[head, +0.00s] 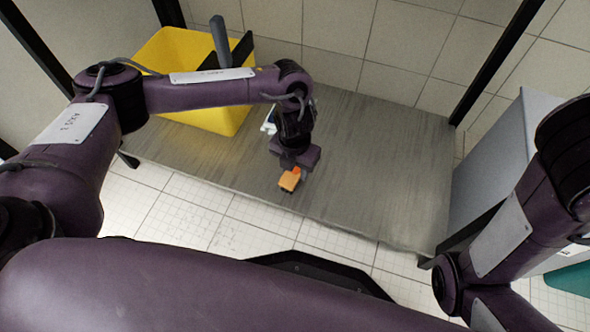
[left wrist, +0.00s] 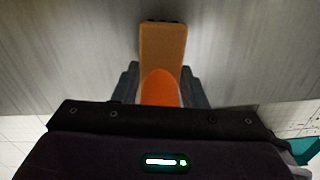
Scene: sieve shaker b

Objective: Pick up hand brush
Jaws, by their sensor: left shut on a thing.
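The hand brush (head: 288,182) shows in the head view near the front edge of the grey table, with a tan body and an orange part. In the left wrist view the tan body (left wrist: 162,48) points away from me, and the orange handle lies between the two grey fingers. My left gripper (head: 293,169) points down and is shut on the handle; it also shows in the left wrist view (left wrist: 160,88). I cannot tell whether the brush touches the tabletop. Its underside is hidden. My right arm is at the right, with its gripper out of view.
The grey table (head: 385,160) is mostly bare to the right of the brush. A yellow bin (head: 165,50) holding a grey-handled thing stands at the back left. A small white and blue thing (head: 268,121) is partly hidden behind my left arm. A grey cabinet (head: 492,165) stands at the right.

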